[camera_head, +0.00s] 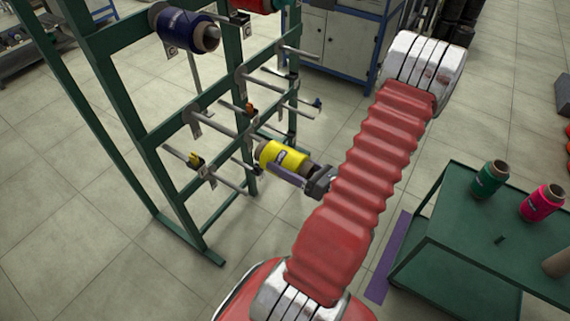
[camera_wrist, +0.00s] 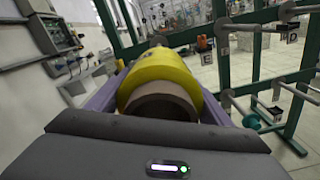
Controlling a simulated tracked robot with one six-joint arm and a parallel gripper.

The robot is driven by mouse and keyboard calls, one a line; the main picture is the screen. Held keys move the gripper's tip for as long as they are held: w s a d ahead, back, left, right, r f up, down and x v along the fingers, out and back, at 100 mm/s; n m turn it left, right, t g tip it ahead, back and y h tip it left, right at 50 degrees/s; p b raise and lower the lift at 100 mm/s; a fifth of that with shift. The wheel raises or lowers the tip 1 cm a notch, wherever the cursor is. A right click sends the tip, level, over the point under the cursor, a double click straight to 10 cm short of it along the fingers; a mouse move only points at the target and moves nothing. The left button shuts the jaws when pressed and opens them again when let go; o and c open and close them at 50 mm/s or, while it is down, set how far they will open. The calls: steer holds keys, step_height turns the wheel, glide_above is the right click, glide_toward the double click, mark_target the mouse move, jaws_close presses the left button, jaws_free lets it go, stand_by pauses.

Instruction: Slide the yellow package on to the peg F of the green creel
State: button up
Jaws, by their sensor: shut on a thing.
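The yellow package (camera_head: 282,156) is a wound cylinder on a brown core, held beside the green creel (camera_head: 127,105). My gripper (camera_head: 280,170) is shut on it, with purple fingers along its sides. In the wrist view the yellow package (camera_wrist: 165,72) fills the middle, its brown core end facing the camera. The creel has several bare metal pegs, one near the package's left side (camera_head: 212,125). In the wrist view, bare pegs (camera_wrist: 255,28) stand to the right of the package, with small letter plates. I cannot read surely which one is F.
A blue package (camera_head: 182,30) sits on an upper creel peg, and a red one (camera_head: 256,4) shows at the top. A green table (camera_head: 450,225) at right carries a green package (camera_head: 489,180) and a pink package (camera_head: 542,203). A cabinet (camera_head: 340,40) stands behind.

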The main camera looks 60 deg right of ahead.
glide_toward(236, 137)
steer(key=shift+s+d+f, duration=0.1)
steer(key=shift+s+f, duration=0.05)
steer(key=shift+s, duration=0.25)
steer(key=shift+s+d+f, duration=0.1)
steer(key=shift+s+f, duration=0.05)
steer(key=shift+s, duration=0.2)
steer(key=shift+r, duration=0.1)
stand_by(0.4)
steer(key=shift+w+a, duration=0.1)
steer(key=shift+w, duration=2.9)
steer(key=shift+w, duration=0.1)
steer(key=shift+w+a, duration=0.1)
steer(key=shift+w, duration=2.8)
steer(key=shift+w, duration=3)
